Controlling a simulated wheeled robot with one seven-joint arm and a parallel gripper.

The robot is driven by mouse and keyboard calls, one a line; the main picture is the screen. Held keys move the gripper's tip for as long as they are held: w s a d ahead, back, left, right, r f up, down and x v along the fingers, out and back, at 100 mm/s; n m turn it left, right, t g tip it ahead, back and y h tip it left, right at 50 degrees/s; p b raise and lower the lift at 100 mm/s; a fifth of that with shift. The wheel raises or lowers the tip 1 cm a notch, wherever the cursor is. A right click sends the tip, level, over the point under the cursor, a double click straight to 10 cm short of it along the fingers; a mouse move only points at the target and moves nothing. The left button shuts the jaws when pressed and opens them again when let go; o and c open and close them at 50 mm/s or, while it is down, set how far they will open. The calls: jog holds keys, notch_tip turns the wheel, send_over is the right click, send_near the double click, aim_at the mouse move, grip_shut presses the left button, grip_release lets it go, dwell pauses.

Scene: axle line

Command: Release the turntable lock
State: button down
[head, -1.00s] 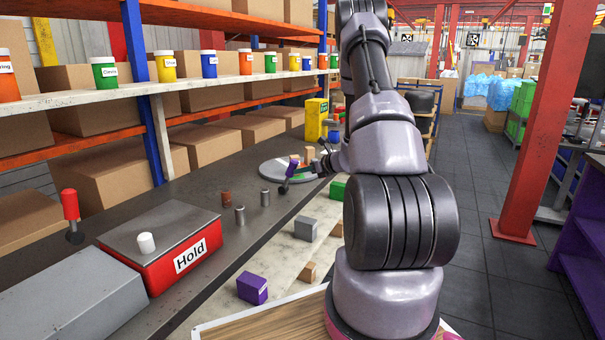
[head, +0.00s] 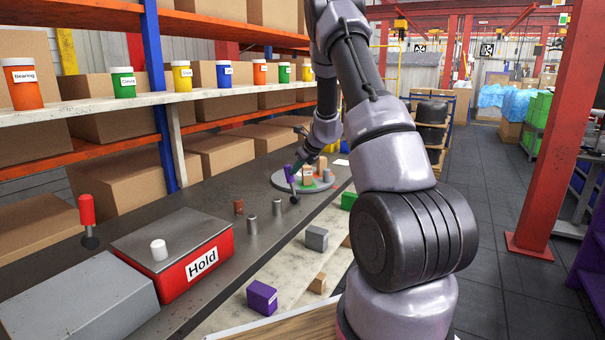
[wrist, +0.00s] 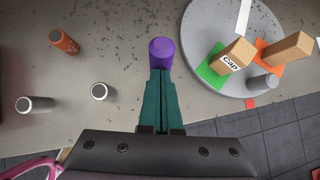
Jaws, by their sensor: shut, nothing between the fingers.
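The purple-handled lever (head: 290,175) stands on a black ball base at the near edge of the turntable (head: 281,182) and leans slightly left. In the wrist view its purple knob (wrist: 161,51) is just beyond my fingertips. My gripper (wrist: 158,72) is shut with nothing between its green fingers, and its tips are against or very close to the knob; I cannot tell whether they touch. The grey round turntable (wrist: 205,75) carries a wooden block labelled "Cap" (wrist: 235,54) on a green patch, another wooden block on orange and a grey cylinder (wrist: 263,83).
A red lever (head: 86,210) stands by the red "Hold" box (head: 190,268) at left. A brown cylinder (head: 238,207) and two grey ones (head: 251,225) stand on the bench. Shelves with jars line the back.

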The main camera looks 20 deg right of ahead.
aim_at(288, 168)
jog(key=shift+w+a, duration=0.8)
jog(key=shift+w, duration=0.15)
jog(key=shift+w+a, duration=0.1)
jog(key=shift+a, duration=0.05)
jog(key=shift+w+a+r, duration=0.1)
jog(key=shift+w+a, duration=0.05)
jog(key=shift+a, duration=0.1)
jog(key=shift+d+r, duration=0.1)
jog(key=shift+d, duration=0.05)
jog(key=v, duration=1.3)
jog(key=shift+w+a+r, duration=0.15)
jog(key=shift+a+r, duration=0.15)
